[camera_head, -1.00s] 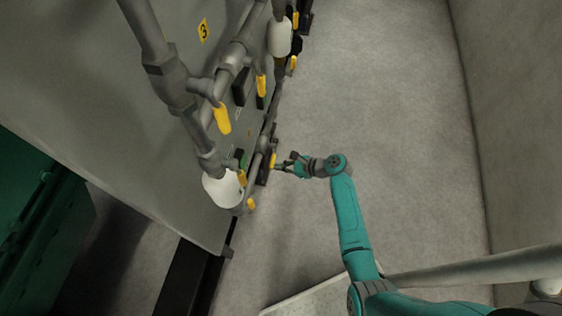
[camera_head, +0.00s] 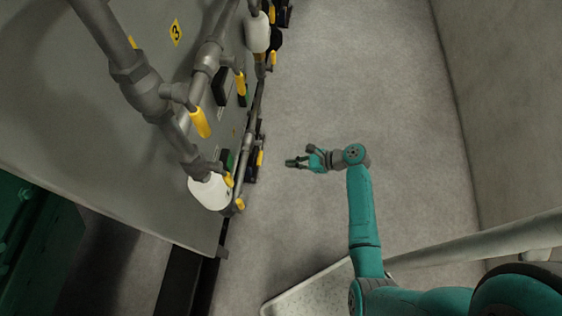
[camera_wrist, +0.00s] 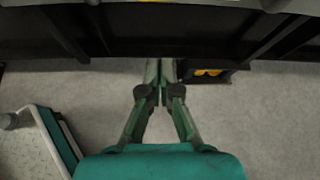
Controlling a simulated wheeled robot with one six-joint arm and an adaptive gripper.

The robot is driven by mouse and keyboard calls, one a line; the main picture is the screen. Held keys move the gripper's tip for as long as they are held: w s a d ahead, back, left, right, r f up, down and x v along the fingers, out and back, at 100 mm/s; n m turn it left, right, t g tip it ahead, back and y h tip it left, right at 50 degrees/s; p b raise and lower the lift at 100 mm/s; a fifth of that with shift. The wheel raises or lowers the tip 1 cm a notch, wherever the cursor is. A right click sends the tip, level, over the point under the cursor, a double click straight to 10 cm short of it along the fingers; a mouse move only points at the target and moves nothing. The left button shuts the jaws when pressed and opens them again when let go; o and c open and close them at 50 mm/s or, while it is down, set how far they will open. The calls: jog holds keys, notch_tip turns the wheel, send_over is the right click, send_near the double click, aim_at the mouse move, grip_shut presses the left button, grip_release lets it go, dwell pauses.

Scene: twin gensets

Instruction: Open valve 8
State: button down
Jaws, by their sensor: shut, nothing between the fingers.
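My gripper (camera_head: 292,162) is shut and empty, held over bare floor to the right of the pipe panel in the head view. It also shows shut in the wrist view (camera_wrist: 160,68), its fingertips in front of a dark frame. Several yellow valve handles sit along the grey pipes: a large one (camera_head: 200,122), one higher up (camera_head: 240,83), and a low one (camera_head: 260,158) nearest my gripper, with a clear gap between. No number 8 label is readable, so I cannot tell which handle is valve 8. Yellow parts (camera_wrist: 207,72) show in a dark box in the wrist view.
The grey panel carries a yellow label 3 (camera_head: 176,32). A white rounded vessel (camera_head: 210,192) hangs at the pipe's lower end. A pale platform (camera_head: 310,292) and a rail (camera_head: 480,240) lie at the lower right. The grey floor (camera_head: 350,80) is clear up to the right wall.

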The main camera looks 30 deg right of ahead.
aim_at(260, 154)
jog(key=w+a+f, duration=0.1)
jog(key=w+a, duration=0.4)
jog(key=a, duration=0.2)
jog(key=shift+w+a, duration=0.2)
jog(key=shift+a, duration=0.15)
dwell(0.4)
jog(key=shift+f, duration=0.1)
jog(key=shift+w+r, duration=0.1)
jog(key=shift+r, duration=0.45)
